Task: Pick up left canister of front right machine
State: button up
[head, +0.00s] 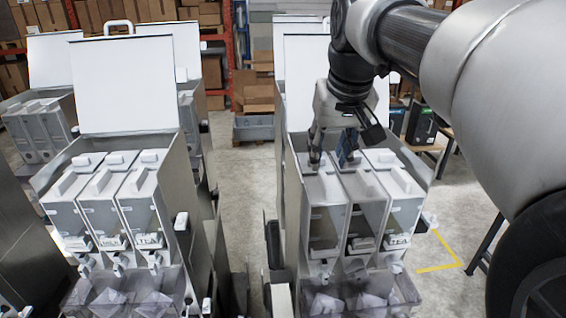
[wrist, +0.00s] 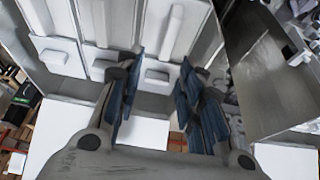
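The front right machine (head: 290,215) stands right of centre in the head view, with its lid raised and three grey-white canisters side by side. The left canister (head: 323,190) is seated in the left slot; in the wrist view it seems to be the rightmost one (wrist: 185,35). My gripper (head: 331,157) is over the rear end of its top. The blue-padded fingers are spread, also in the wrist view (wrist: 161,72). A small block on the canister's rear (wrist: 157,78) shows in the gap between them. Contact cannot be told.
The middle canister (head: 360,190) and right canister (head: 400,185) sit close beside. The raised lid (head: 300,75) stands behind my gripper, and the machine's metal side wall (wrist: 265,75) is near the fingers. Another machine (head: 190,190) stands left across an open floor aisle (head: 245,185).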

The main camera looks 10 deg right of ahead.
aim_at(323, 173)
jog(key=x, duration=0.4)
jog(key=shift+s+a, duration=0.2)
jog(key=shift+a, duration=0.05)
jog(key=shift+w+f, duration=0.25)
jog(key=shift+f, duration=0.15)
jog(key=shift+c, duration=0.5)
grip_shut()
jog(key=shift+r, duration=0.1)
